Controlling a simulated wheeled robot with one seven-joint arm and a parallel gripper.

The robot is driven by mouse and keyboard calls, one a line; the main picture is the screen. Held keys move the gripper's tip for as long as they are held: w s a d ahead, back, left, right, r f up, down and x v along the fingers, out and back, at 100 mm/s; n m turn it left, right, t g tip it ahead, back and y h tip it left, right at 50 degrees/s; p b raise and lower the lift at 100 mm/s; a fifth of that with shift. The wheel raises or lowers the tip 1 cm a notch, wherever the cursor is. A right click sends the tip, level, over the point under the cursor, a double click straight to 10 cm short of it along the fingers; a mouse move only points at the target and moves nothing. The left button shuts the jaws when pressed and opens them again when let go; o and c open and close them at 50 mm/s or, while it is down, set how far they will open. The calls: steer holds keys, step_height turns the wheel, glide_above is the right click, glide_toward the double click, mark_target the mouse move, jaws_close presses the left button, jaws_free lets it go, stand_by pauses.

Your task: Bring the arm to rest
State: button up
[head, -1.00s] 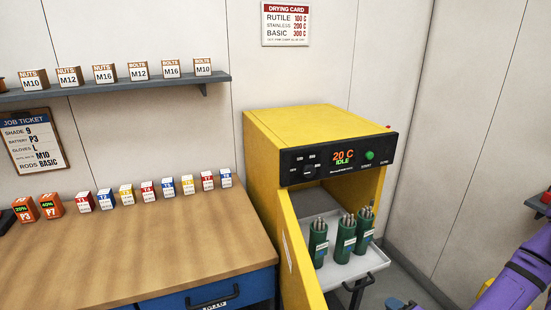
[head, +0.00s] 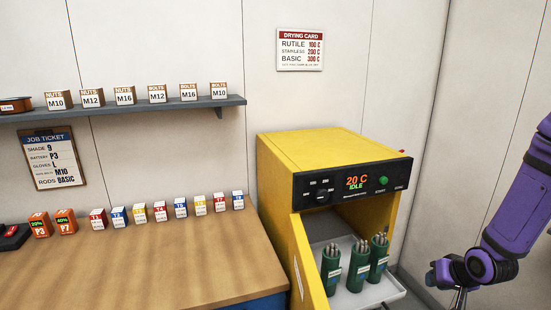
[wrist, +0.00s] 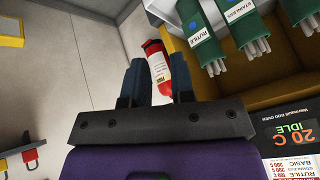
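My purple arm (head: 515,205) hangs at the right of the head view, bent at a dark joint, to the right of the yellow oven and apart from it. My gripper (wrist: 158,72) shows in the wrist view with its two dark fingers spread and nothing held between them. A red fire extinguisher (wrist: 156,58) shows in the gap, seemingly well beyond the fingertips. In the head view only a small part of the gripper end is visible at the bottom edge.
The yellow rod oven (head: 320,150) is open, reading 20 C IDLE. Several green rod canisters (head: 355,266) stand on its tray (head: 393,288), close left of my arm. A wooden bench (head: 150,262) with small boxes is at left, under a shelf (head: 130,108).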

steer(key=s+a+r+n+h, duration=0.1)
steer(key=s+a+r+h, duration=0.1)
steer(key=r, duration=0.9)
steer(key=s+a+r+h, duration=0.1)
steer(key=s+a+r, duration=0.15)
steer(key=r, duration=0.75)
steer(key=s+a+r+n, duration=0.1)
steer(key=s+a+r, duration=0.3)
steer(key=s, duration=0.5)
steer(key=s+a+r+g+y, duration=0.1)
steer(key=s+a+r, duration=0.2)
steer(key=s+r, duration=0.6)
steer(key=shift+s+a+r+n+y, duration=0.15)
steer(key=shift+a+r+n+y, duration=0.15)
steer(key=shift+a+n, duration=0.1)
